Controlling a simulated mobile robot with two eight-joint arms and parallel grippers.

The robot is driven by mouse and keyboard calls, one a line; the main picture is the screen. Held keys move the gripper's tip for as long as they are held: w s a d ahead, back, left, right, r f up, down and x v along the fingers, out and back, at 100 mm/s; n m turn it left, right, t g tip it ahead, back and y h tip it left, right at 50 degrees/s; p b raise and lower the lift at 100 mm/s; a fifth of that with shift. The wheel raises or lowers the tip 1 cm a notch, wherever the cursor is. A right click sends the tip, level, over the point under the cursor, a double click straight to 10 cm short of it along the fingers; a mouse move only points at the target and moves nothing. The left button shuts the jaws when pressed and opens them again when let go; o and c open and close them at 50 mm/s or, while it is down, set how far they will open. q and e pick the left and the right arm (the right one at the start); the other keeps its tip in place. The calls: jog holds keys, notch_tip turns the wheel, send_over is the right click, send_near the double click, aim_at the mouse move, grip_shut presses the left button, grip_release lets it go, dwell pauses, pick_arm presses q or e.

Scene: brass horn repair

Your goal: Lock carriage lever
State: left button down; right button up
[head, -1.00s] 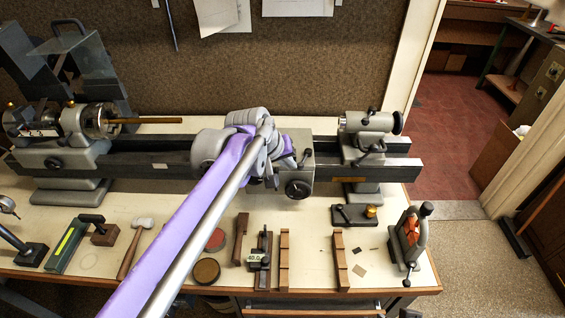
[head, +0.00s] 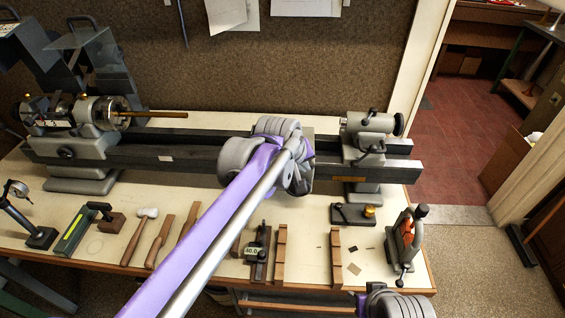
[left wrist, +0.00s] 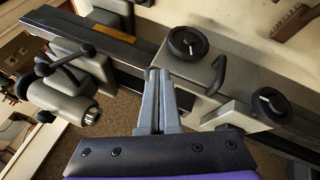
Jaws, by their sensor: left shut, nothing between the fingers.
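The lathe carriage is mostly hidden behind my left arm in the head view. In the left wrist view its grey body (left wrist: 185,80) shows, with two black round handwheels (left wrist: 188,43) and a dark curved lever (left wrist: 220,73) between them. I cannot tell whether that lever is locked. My left gripper (left wrist: 158,74) is shut and empty, its fingers together beside the carriage body, apart from the curved lever as far as I can tell. In the head view the wrist hides its fingertips. A grey and purple part of my right arm shows at the bottom right; its gripper is out of view.
The tailstock (head: 369,135) with its levers stands on the lathe bed (head: 395,173) to the right, and the headstock (head: 82,140) to the left. Tools lie along the bench front, including a mallet (head: 140,233) and a red-jawed clamp (head: 406,240).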

pick_arm(q)
jog(key=d, duration=0.3)
jog(key=shift+d+p, duration=0.3)
jog(key=shift+a, duration=0.15)
jog(key=shift+w+a, duration=0.5)
jog(key=shift+a, duration=0.1)
